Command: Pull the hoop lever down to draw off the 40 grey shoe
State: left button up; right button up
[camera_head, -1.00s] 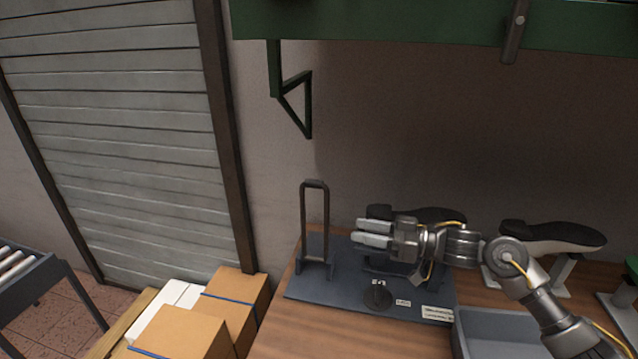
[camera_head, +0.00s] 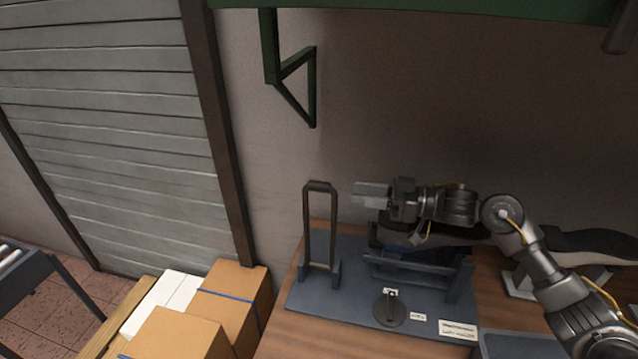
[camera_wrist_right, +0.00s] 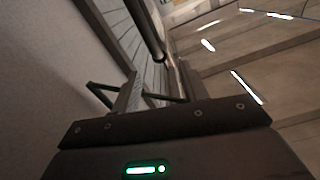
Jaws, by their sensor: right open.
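The hoop lever (camera_head: 307,225) stands upright at the left end of a blue-grey base plate (camera_head: 300,294), with a dark grip across its top. My right gripper (camera_head: 357,195) is open and empty. Its fingers point left, just right of the hoop's upper part and apart from it in the head view. A dark shoe (camera_head: 460,236) sits on the stand behind and below my right wrist, which hides part of it. I cannot read a size on it. My left gripper is out of view.
A second dark shoe with a pale sole (camera_head: 565,252) stands on the bench at right. A round dark disc (camera_head: 389,309) and small labels (camera_head: 458,329) lie on the plate. Cardboard boxes (camera_head: 178,335) are at lower left. A green bracket (camera_head: 312,90) hangs above the hoop.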

aim_at(326, 187)
jog(key=x, duration=0.1)
jog(key=p+x, duration=0.1)
jog(key=shift+a+r, duration=0.25)
jog(key=shift+a, duration=0.1)
jog(key=p+x, duration=0.2)
jog(key=x, duration=0.4)
jog(key=shift+w+f, duration=0.2)
jog(key=shift+w+a+p, duration=0.1)
jog(key=shift+a+p, duration=0.2)
jog(key=shift+a, duration=0.15)
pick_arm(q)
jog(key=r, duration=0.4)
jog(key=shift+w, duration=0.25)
pick_arm(e)
jog(key=shift+w+a+f, duration=0.1)
jog(key=shift+a+f, duration=0.05)
jog(key=shift+c, duration=0.3)
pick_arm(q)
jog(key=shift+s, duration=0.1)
pick_arm(e)
grip_shut()
